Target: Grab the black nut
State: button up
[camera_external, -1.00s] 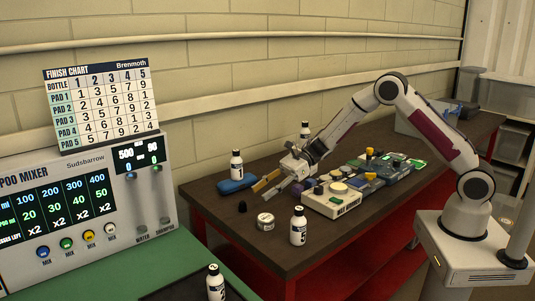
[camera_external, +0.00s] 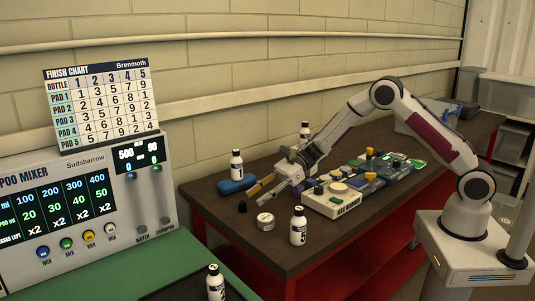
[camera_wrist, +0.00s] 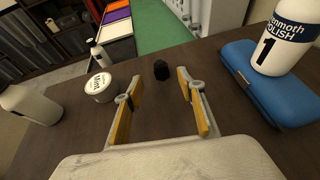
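The black nut (camera_external: 242,207) is a small dark piece standing on the dark tabletop near its left end. In the wrist view the nut (camera_wrist: 161,70) lies ahead of my gripper, in line with the gap between the fingers. My gripper (camera_external: 262,195) is just right of the nut in the outside view, low over the table. In the wrist view my gripper (camera_wrist: 158,82) is open, its two yellow-padded fingers well apart with nothing between them. The nut looks just past the fingertips, and I see no contact.
A white round tin (camera_wrist: 101,87) stands left of my left finger. A blue case (camera_wrist: 270,80) with polish bottle 1 (camera_wrist: 283,38) on or beside it is at the right. Bottle 5 (camera_external: 298,227) and a cream box (camera_external: 332,203) stand nearby. Bare tabletop surrounds the nut.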

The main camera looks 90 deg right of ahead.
aim_at(243, 206)
jog(key=shift+x, duration=2.6)
jog(key=shift+r, duration=0.15)
jog(key=shift+c, duration=0.3)
grip_shut()
